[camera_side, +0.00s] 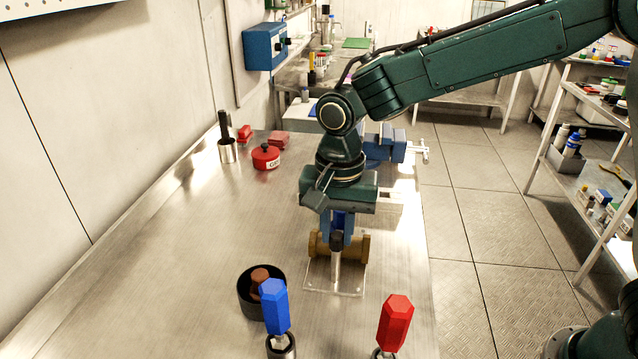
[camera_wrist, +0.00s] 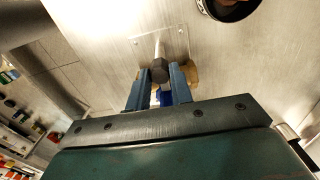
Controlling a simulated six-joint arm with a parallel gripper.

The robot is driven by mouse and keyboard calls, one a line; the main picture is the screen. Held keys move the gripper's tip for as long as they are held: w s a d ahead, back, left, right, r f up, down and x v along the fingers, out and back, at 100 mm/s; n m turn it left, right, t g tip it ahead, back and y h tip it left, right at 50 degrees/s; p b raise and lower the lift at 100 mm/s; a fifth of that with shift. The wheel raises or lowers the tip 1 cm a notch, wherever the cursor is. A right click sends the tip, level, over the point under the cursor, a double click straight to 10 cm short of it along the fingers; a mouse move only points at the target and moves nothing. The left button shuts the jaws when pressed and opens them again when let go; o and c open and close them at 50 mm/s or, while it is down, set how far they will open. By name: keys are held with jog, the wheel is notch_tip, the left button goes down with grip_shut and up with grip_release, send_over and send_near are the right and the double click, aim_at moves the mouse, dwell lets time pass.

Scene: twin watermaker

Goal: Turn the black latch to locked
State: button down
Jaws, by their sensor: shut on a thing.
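The black latch shows as a dark faceted knob (camera_side: 336,242) on a bright metal rod, at a brass fitting (camera_side: 362,247) on a clear base plate (camera_side: 318,284). In the wrist view the black knob (camera_wrist: 159,72) sits between the fingertips, with the rod running up the picture from it. My gripper (camera_side: 337,234) points down over the fitting; its two blue fingers, also in the wrist view (camera_wrist: 160,82), are shut on the black latch, one at each side. A darker blue piece (camera_wrist: 166,98) shows between the fingers. The brass fitting is partly hidden behind the fingers.
A blue-handled tool (camera_side: 274,306) and a red-handled tool (camera_side: 395,322) stand upright in front. A black cup (camera_side: 247,303) holds a brown piece. A red can (camera_side: 266,158) and blue vise (camera_side: 386,146) stand behind. The bench's left middle is clear.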

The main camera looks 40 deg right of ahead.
aim_at(338, 234)
jog(key=c, duration=1.2)
grip_release()
jog(key=shift+c, duration=0.2)
jog(key=shift+r, duration=0.1)
notch_tip(338, 234, up, 14)
jog(key=shift+d, duration=0.1)
jog(key=s+d+r+n+t, duration=0.3)
jog(key=s+d+n, duration=0.1)
jog(key=s+d, duration=0.7)
jog(key=s+d+f+n+t, duration=0.2)
jog(key=s+d+f+n, duration=0.3)
jog(key=s+d, duration=0.3)
jog(key=s+f, duration=0.1)
jog(key=s, duration=0.1)
jog(key=shift+s+d+t, duration=0.3)
jog(key=shift+d, duration=0.05)
